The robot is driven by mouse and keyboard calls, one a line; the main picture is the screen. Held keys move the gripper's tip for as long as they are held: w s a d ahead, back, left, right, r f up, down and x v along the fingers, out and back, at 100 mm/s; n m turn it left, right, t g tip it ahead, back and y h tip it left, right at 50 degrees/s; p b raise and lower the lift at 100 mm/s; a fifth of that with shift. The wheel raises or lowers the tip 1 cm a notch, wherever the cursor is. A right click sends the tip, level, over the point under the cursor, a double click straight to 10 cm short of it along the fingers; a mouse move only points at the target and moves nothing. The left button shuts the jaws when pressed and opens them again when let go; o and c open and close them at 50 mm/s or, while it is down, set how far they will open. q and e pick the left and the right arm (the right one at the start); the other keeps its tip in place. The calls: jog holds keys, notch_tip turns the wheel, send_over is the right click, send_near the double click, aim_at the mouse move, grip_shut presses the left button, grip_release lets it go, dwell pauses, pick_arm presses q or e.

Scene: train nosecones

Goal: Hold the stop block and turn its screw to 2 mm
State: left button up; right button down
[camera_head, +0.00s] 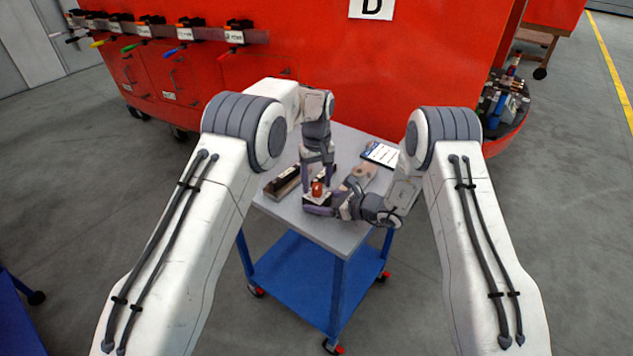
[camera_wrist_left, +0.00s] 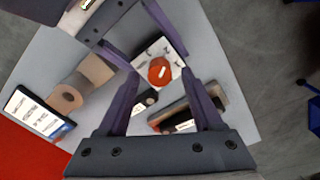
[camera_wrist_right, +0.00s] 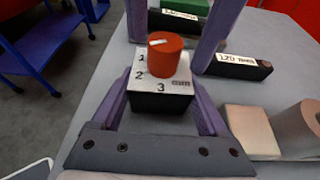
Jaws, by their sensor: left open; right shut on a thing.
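The stop block (camera_wrist_right: 161,103) has a white top marked 1, 2, 3 and mm, and a dark body. Its red screw knob (camera_wrist_right: 163,57) stands on top with a white pointer line, which points left, not squarely at the 2. My right gripper (camera_head: 318,206) is shut on the block from both sides; its fingers also show in the right wrist view (camera_wrist_right: 160,96). My left gripper (camera_head: 318,184) reaches down from above. Its fingers stand open on either side of the red knob (camera_wrist_left: 161,71), with gaps between, in the left wrist view (camera_wrist_left: 163,82).
The block is on a grey-topped blue cart (camera_head: 270,209). Dark labelled bars (camera_head: 284,182) lie to its left, one marked 120 mm (camera_wrist_right: 232,64). A tan round part (camera_wrist_right: 305,125) and a white-blue card (camera_head: 380,154) are at the right. A red body (camera_head: 400,60) stands behind.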

aim_at(316, 185)
pick_arm(q)
notch_tip(316, 185, up, 12)
jog(key=shift+f, duration=0.15)
dwell(0.4)
pick_arm(e)
grip_release()
